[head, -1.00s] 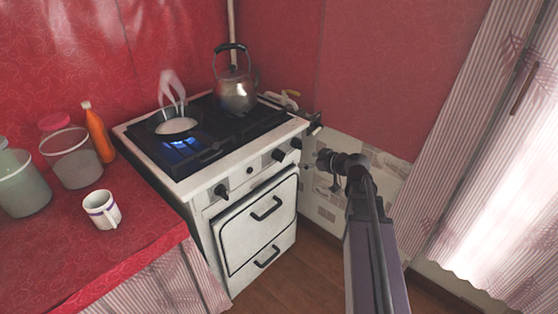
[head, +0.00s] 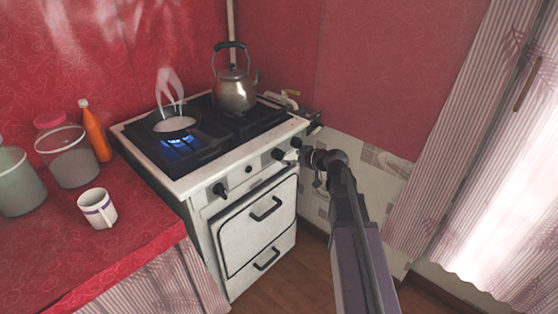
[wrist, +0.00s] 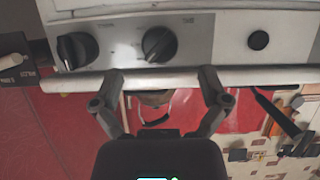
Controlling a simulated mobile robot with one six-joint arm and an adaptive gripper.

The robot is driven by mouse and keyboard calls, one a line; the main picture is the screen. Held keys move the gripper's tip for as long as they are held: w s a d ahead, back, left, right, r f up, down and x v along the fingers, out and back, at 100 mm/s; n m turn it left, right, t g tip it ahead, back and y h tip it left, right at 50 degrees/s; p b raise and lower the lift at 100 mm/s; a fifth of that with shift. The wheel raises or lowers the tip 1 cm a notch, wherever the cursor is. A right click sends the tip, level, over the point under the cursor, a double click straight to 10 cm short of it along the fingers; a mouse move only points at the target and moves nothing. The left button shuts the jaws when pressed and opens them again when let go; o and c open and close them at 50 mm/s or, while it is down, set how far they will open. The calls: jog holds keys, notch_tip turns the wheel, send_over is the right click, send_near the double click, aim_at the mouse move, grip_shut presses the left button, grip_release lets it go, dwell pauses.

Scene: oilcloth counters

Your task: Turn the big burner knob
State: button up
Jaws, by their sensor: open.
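The white stove's front panel (head: 235,183) carries several black knobs. In the head view they are a left knob (head: 220,190), a small round button (head: 249,170), a right knob (head: 278,154) and a far-right knob (head: 296,142). I cannot tell from labels which is the big burner knob. My gripper (head: 293,157) is open, in front of the panel's right part. In the wrist view my open fingers (wrist: 160,79) are apart on either side of one knob (wrist: 158,43), just short of it. Another knob (wrist: 75,50) is to the left and the small button (wrist: 258,40) to the right.
A pale rail (wrist: 270,75) runs along the panel near my fingertips. A blue flame (head: 180,142) burns by a pan (head: 172,124); a kettle (head: 235,92) stands at the back. A mug (head: 97,208) and an orange bottle (head: 95,130) are on the red counter (head: 60,250).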

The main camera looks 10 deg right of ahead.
aim_at(283, 156)
jog(key=shift+b+x, duration=0.95)
jog(key=shift+x, duration=2.15)
jog(key=shift+r, duration=0.1)
